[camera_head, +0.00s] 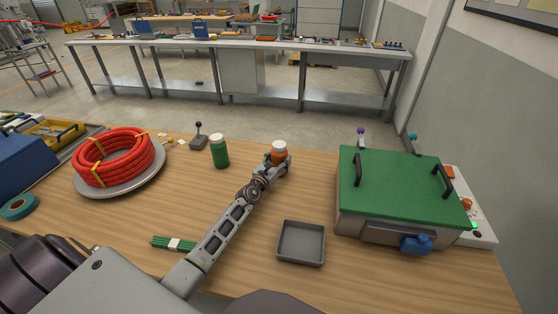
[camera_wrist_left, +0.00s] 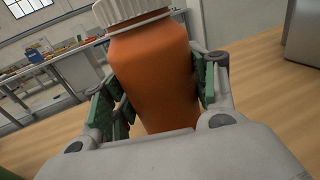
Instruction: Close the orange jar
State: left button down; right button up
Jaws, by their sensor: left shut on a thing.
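The orange jar (camera_head: 281,157) stands on the wooden table in the head view, with a whitish lid on its top. In the left wrist view the orange jar (camera_wrist_left: 153,75) fills the middle, and its white ribbed lid (camera_wrist_left: 130,12) sits at the mouth, partly cut off by the frame edge. I cannot tell how tight the lid is. My left gripper (camera_head: 277,161) is shut on the jar's body; its green-padded fingers also show on both sides of the jar in the left wrist view (camera_wrist_left: 160,98). My right gripper is not in view.
A grey tray (camera_head: 301,259) lies nearer. A green-lidded box (camera_head: 395,185) stands at right. A red conduit coil (camera_head: 118,157) rests at left. A small lever device (camera_head: 199,139) stands behind.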

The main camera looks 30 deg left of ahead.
aim_at(275, 163)
pick_arm(q)
jog(key=c, duration=0.7)
grip_release()
jog(key=shift+c, duration=0.2)
jog(key=shift+o, duration=1.3)
jog(key=shift+r, duration=0.15)
jog(key=shift+s, duration=0.55)
jog(key=shift+s+p, duration=0.3)
jog(key=shift+s, duration=1.1)
jog(key=shift+s+a, duration=0.1)
jog(key=shift+s, duration=2.05)
jog(key=shift+s+a, duration=0.1)
jog(key=shift+s, duration=1.75)
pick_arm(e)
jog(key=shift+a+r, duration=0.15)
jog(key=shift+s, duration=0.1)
